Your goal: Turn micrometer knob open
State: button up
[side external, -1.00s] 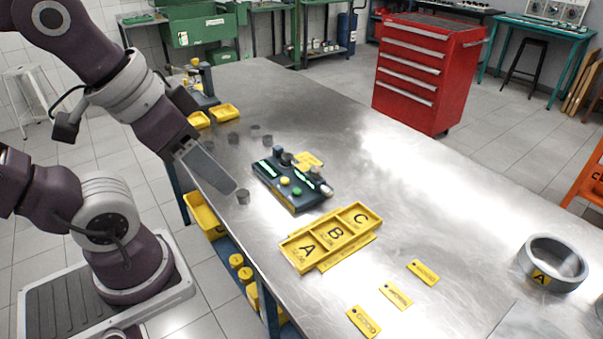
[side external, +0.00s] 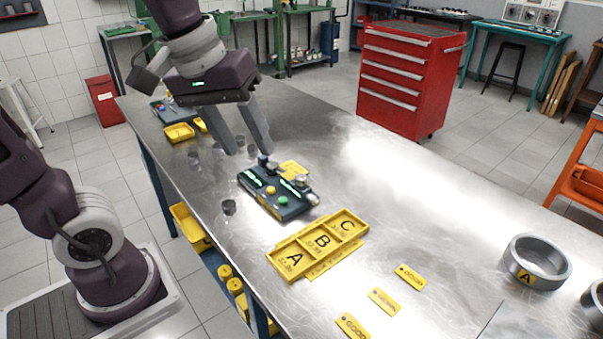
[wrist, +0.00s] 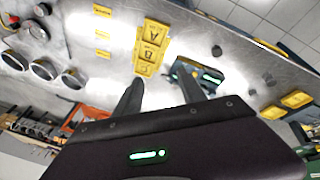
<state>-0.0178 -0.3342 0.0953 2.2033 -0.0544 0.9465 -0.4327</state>
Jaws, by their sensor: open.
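The dark micrometer station (side external: 278,206) sits on the steel table, with lit green displays, a yellow button and a green button. Small dark and grey knob-like parts (side external: 301,179) stand along its far edge; I cannot tell which one is the micrometer knob. My gripper (side external: 250,151) is open and empty, fingers pointing down, above and just behind the station in the side view. In the wrist view, the station (wrist: 205,77) is partly hidden behind the right finger of my gripper (wrist: 161,83).
A yellow tray marked A, B, C (side external: 319,240) lies right of the station. Yellow label tags (side external: 384,301) lie nearer the front. A grey ring marked A (side external: 538,262) stands at the right. Small dark cylinders (side external: 229,207) and yellow bins (side external: 180,132) are at the left.

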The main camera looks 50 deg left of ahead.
jog(key=w+a+f+n+g, duration=0.1)
jog(key=w+a+f+n, duration=0.1)
jog(key=w+n, duration=0.3)
jog(key=n+g, duration=0.3)
jog(key=n, duration=0.5)
send_over(302, 177)
notch_tip(302, 177, down, 10)
jog(key=shift+a+f, duration=0.1)
jog(key=shift+f, duration=0.15)
notch_tip(302, 177, down, 6)
jog(key=shift+r, duration=0.15)
jog(key=shift+f, duration=0.4)
grip_shut()
